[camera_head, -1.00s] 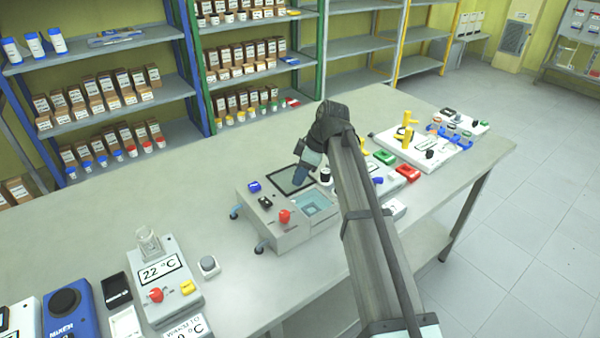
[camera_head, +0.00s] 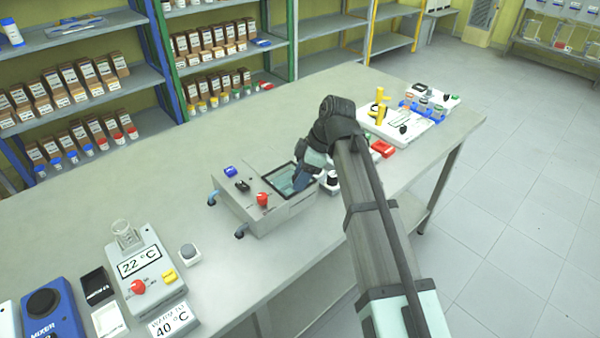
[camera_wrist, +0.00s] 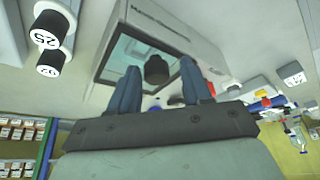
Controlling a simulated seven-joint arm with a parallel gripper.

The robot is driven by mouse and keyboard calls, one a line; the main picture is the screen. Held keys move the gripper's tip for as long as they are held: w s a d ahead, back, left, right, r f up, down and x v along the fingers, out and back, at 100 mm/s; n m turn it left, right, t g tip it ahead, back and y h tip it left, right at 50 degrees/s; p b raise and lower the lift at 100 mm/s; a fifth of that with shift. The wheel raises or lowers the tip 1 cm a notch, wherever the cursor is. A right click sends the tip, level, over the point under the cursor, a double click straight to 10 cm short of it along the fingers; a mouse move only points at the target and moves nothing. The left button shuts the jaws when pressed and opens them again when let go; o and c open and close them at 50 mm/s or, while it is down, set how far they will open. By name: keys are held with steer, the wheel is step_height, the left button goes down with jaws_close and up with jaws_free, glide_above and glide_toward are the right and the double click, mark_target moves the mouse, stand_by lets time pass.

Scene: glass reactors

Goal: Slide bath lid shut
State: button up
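The bath (camera_head: 262,215) is a grey box on the bench, with a red knob (camera_head: 262,199) on its top. Its dark-framed, see-through lid (camera_head: 275,186) lies over the bath opening in the head view; my gripper hides part of it. The wrist view also shows the lid (camera_wrist: 111,62), with a black handle knob (camera_wrist: 157,70) on it. My gripper (camera_wrist: 160,66) has its two blue fingers apart, one on each side of the knob, with visible gaps. In the head view my gripper (camera_head: 299,176) is low over the lid's right side.
Black weights (camera_wrist: 48,28) stand near the bath. A red block (camera_head: 382,148) and a white board with yellow handles (camera_head: 400,126) are on the bench to the right. A heater reading 22 °C (camera_head: 145,270) stands front left.

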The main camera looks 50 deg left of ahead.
steer(key=shift+o, duration=0.5)
steer(key=shift+w+r, duration=0.1)
steer(key=shift+r, duration=0.15)
steer(key=v, duration=1.3)
steer(key=shift+r, duration=0.15)
steer(key=shift+d, duration=0.1)
